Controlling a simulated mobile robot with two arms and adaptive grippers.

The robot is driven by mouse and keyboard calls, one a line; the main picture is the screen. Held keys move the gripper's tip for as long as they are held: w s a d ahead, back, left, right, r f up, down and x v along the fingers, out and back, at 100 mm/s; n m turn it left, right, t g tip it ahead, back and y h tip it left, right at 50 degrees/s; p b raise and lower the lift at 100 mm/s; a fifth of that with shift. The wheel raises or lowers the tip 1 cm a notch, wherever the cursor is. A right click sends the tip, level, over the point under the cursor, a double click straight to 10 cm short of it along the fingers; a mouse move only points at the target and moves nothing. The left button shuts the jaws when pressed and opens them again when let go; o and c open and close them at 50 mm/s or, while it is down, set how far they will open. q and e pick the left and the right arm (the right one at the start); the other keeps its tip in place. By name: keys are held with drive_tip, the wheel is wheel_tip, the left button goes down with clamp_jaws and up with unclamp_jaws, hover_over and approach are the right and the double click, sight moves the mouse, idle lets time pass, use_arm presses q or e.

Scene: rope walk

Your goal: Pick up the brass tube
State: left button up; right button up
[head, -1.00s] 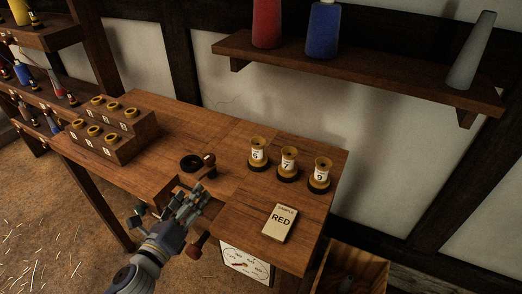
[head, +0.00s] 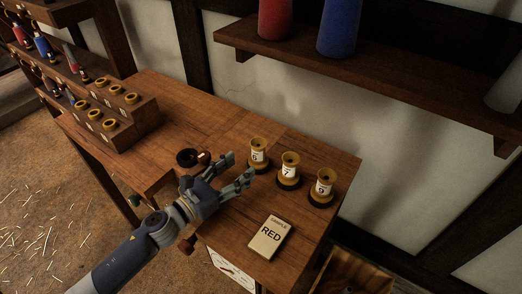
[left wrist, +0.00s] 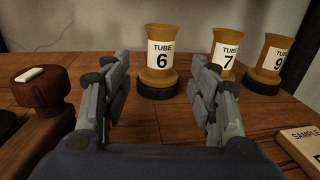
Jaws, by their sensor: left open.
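Three brass tubes stand upright on dark round bases on the wooden bench: tube 6 (head: 258,153), tube 7 (head: 289,169) and tube 9 (head: 324,186). My left gripper (head: 241,168) is open and empty just left of tube 6, its fingers pointing towards it. In the left wrist view tube 6 (left wrist: 161,58) stands ahead, between the two fingers in the picture and apart from them. Tube 7 (left wrist: 228,56) is partly behind the right finger, and tube 9 (left wrist: 273,58) is at the right edge. My right gripper is not in view.
A sample card reading RED (head: 268,237) lies in front of the tubes. A dark ring (head: 187,157) and a wooden knob (left wrist: 41,88) are left of the gripper. A stepped rack (head: 112,112) holds several brass-rimmed holders. A shelf (head: 380,75) with cones hangs above.

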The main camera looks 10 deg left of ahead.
sight(254, 157)
use_arm(q)
drive_tip(key=x, duration=0.3)
drive_tip(key=shift+d+p, duration=0.1)
drive_tip(key=shift+p, duration=0.2)
drive_tip(key=shift+w+d, duration=0.2)
drive_tip(key=shift+w, duration=0.2)
drive_tip(key=p+x, duration=0.1)
drive_tip(key=x, duration=0.3)
drive_tip(key=shift+p, duration=0.35)
drive_tip(key=shift+w+d+f, duration=0.1)
drive_tip(key=shift+w+d, duration=0.15)
drive_tip(key=shift+w, duration=0.15)
use_arm(e)
drive_tip(key=r, duration=0.2)
drive_tip(key=shift+a+r, duration=0.2)
drive_tip(key=shift+r, duration=0.15)
drive_tip(key=shift+s, duration=0.15)
use_arm(q)
drive_tip(key=shift+c, duration=1.1)
clamp_jaws()
use_arm(e)
drive_tip(key=shift+s+a, duration=0.1)
drive_tip(key=shift+s, duration=0.05)
